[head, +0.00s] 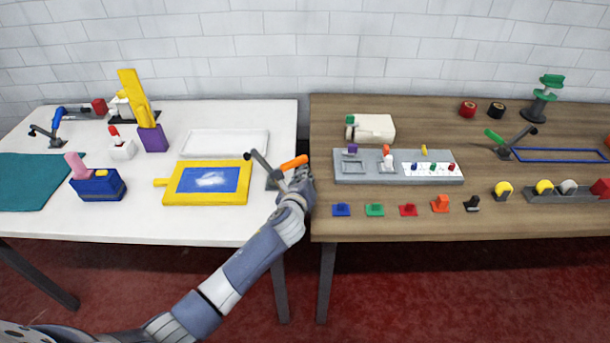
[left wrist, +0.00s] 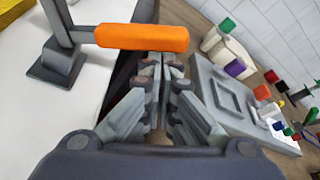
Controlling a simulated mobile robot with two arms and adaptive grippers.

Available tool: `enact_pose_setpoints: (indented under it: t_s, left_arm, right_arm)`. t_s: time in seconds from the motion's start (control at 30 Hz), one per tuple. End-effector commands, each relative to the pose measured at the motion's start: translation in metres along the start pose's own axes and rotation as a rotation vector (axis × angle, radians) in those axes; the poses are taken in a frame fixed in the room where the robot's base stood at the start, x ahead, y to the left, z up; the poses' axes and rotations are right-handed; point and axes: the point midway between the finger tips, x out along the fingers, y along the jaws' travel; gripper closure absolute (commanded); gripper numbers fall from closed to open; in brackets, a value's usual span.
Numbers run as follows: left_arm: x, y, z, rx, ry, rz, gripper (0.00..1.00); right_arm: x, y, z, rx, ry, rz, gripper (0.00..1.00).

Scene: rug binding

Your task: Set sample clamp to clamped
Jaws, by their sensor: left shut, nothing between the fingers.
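A toggle clamp with an orange handle (head: 293,163) and a dark grey arm (head: 262,165) stands at the right edge of the white table. In the left wrist view its orange handle (left wrist: 142,37) lies roughly level at the upper left, above its grey base (left wrist: 58,65). My left gripper (head: 303,173) is shut and empty, just right of and beside the handle. Its fingertips (left wrist: 160,65) are close below the handle's end in the wrist view; I cannot tell whether they touch it. My right gripper is out of view.
A yellow-framed screen (head: 207,203) lies left of the clamp. A grey board (head: 350,177) with small coloured pieces lies right, on the wooden table (head: 400,223). A narrow gap separates the tables. Other clamps have blue (head: 75,109) and green (head: 494,136) handles.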

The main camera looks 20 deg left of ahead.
Motion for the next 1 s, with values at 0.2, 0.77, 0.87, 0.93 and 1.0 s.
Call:
enact_pose_setpoints:
  t_s: [0.2,0.77,0.87,0.93,1.0]
  left_arm:
    - [-0.001,-0.001,0.002,-0.014,0.000,-0.005,1.00]
    - [-0.006,-0.004,0.017,-0.154,-0.002,-0.054,1.00]
    - [-0.008,-0.005,0.023,-0.219,-0.002,-0.077,1.00]
    - [-0.010,-0.005,0.028,-0.279,-0.001,-0.098,1.00]
    - [-0.012,-0.004,0.035,-0.341,-0.002,-0.119,1.00]
  right_arm:
    - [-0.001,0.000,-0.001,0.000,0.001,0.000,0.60]
    - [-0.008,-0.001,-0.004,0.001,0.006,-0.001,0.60]
    - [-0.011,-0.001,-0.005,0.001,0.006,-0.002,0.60]
    - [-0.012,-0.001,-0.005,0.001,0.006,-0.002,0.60]
    - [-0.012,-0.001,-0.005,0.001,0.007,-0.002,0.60]
